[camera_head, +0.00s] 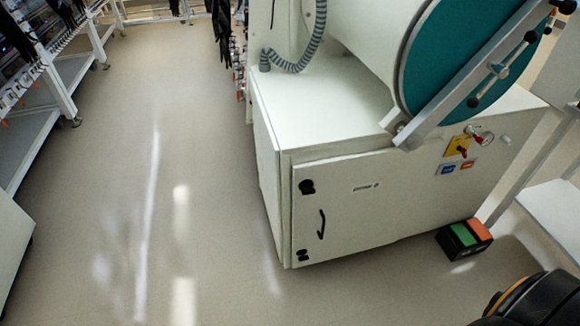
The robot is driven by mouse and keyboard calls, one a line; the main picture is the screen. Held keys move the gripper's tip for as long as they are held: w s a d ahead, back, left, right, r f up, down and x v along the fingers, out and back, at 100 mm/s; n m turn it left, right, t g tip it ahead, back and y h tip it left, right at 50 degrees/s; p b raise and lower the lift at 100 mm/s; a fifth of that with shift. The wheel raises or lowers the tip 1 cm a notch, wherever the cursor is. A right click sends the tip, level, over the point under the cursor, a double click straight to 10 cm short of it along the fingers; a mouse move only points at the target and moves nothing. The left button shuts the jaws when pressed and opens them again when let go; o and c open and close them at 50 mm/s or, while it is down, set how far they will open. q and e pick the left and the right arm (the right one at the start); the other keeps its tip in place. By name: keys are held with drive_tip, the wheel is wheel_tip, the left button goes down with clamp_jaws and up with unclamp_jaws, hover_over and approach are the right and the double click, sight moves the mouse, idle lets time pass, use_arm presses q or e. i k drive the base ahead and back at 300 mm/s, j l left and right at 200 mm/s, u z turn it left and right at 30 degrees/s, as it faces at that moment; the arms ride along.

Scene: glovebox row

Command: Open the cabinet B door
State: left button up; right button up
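A white cabinet (264,160) stands right of the middle, under a large white cylinder with a teal round door. Its front door (365,215) looks shut and carries a small dark label (366,187) whose text I cannot read. A black curved handle (321,225) is on the left part of the door. Black fittings sit above the handle (306,187) and below it (302,254). Neither gripper is in view. A dark rounded part with an orange band, probably of my arm, shows at the lower right corner, apart from the door.
A pedal box (459,241) with green and red tops lies on the floor right of the cabinet. The teal round door (455,45) has a grey bar across it. White racks (50,85) line the left. The floor (190,200) left of the cabinet is clear.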

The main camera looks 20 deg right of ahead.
sight(364, 201)
drive_tip(key=z, duration=0.9)
